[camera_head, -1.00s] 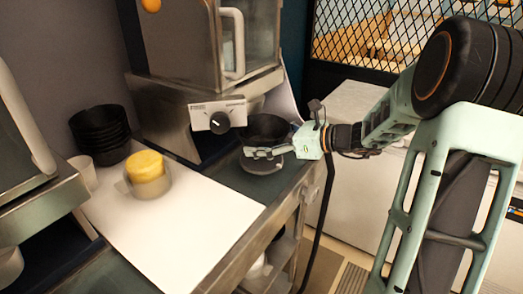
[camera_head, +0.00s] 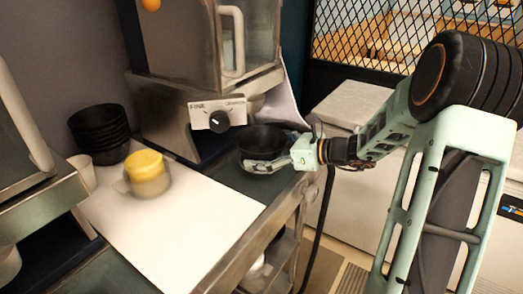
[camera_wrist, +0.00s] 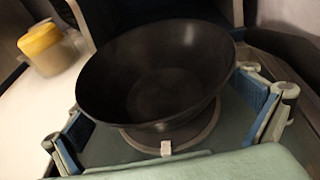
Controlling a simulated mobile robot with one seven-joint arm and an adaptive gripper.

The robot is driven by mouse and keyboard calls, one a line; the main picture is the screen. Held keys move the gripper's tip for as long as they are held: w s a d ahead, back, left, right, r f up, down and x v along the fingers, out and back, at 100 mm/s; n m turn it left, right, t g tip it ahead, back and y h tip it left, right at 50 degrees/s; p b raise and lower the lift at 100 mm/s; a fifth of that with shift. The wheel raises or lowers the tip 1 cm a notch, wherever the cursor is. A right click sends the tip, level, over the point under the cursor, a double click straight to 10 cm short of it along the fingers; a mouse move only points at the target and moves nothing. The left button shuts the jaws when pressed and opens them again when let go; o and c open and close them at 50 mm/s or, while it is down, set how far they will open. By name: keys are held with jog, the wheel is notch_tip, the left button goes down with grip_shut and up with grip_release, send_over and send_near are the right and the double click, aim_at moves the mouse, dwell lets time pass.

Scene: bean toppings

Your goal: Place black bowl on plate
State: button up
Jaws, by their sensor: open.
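The black bowl (camera_head: 262,139) is at the right end of the counter, below the machine with the dial. It also shows large in the wrist view (camera_wrist: 155,75), empty and slightly tilted. The round grey plate (camera_wrist: 195,140) lies under the bowl, with only its near rim showing. Whether the bowl's base touches the plate is hard to tell. My gripper (camera_head: 264,164) is open, with its blue-padded fingers (camera_wrist: 168,122) apart on both sides of the bowl's lower part.
A stack of black bowls (camera_head: 100,130) stands at the back left beside a white cup (camera_head: 83,172). A yellow-topped container (camera_head: 147,173) stands on the white board (camera_head: 190,215). The machine (camera_head: 180,115) rises close behind the bowl. The counter's front edge is close to my gripper.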

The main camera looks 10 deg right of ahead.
jog(key=shift+r, duration=0.35)
jog(key=v, duration=1.2)
jog(key=shift+f, duration=0.1)
